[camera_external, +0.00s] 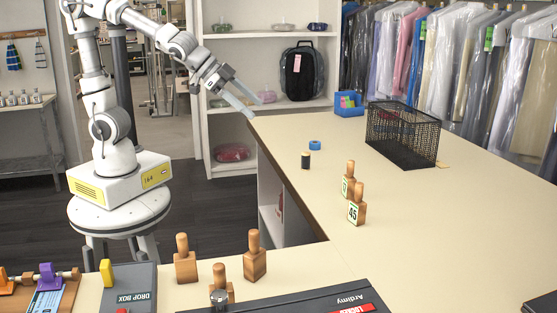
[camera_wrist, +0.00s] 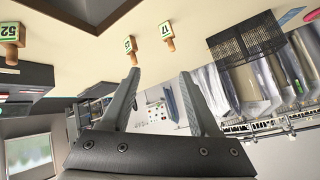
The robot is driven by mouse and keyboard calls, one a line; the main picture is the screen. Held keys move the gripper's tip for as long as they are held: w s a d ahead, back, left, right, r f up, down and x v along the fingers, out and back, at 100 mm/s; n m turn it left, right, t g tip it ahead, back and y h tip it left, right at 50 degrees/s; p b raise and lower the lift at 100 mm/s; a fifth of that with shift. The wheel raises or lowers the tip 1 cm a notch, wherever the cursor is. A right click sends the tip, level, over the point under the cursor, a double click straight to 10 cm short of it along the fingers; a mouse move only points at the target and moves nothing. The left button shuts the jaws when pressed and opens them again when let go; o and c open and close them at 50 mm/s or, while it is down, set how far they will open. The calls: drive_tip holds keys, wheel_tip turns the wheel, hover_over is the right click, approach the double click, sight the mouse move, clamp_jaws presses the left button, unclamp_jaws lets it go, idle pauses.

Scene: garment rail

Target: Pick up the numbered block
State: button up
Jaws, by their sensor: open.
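Several wooden blocks with knob handles stand upright on the counter. In the external view, one (camera_external: 357,212) has a white, green-edged label reading 45. Another (camera_external: 348,187) stands just behind it, its number unclear. Three more, with no label facing the camera, stand at the near end: a left one (camera_external: 186,267), a right one (camera_external: 255,264) and a partly hidden one (camera_external: 222,283). The tilted wrist view shows labelled blocks that seem to read 52 (camera_wrist: 10,33), 15 (camera_wrist: 129,47) and 17 (camera_wrist: 166,31). My gripper (camera_external: 257,108) is open and empty, raised near the counter's far left corner, apart from all blocks.
A black wire basket (camera_external: 403,131), a blue box (camera_external: 349,104), a blue tape roll (camera_external: 315,145) and a dark spool (camera_external: 306,160) are on the counter (camera_external: 440,235). A drop box (camera_external: 130,287) and dark case (camera_external: 290,298) lie nearby. Bagged garments hang behind. The counter's right is largely clear.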

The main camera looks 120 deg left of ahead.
drive_tip(key=w+a+f+m+t+h, duration=0.1)
drive_tip(key=w+a+f, duration=0.2)
drive_tip(key=w+a, duration=0.25)
drive_tip(key=w+a+f+t+h, duration=0.1)
drive_tip(key=w+a+f, duration=0.3)
drive_tip(key=a, duration=0.2)
drive_tip(key=t+h, duration=0.3)
drive_tip(key=h, duration=0.1)
approach(350, 179)
drive_tip(key=shift+m, duration=0.3)
drive_tip(key=w, duration=0.4)
drive_tip(key=w+a, duration=0.1)
drive_tip(key=w, duration=0.1)
drive_tip(key=shift+w+f, duration=0.35)
drive_tip(key=shift+w, duration=0.05)
drive_tip(key=x, duration=0.4)
drive_tip(key=shift+s+d, duration=0.1)
drive_tip(key=shift+d, duration=0.1)
drive_tip(key=shift+w+f, duration=0.25)
drive_tip(key=shift+w, duration=0.35)
drive_tip(key=shift+c, duration=0.2)
clamp_jaws()
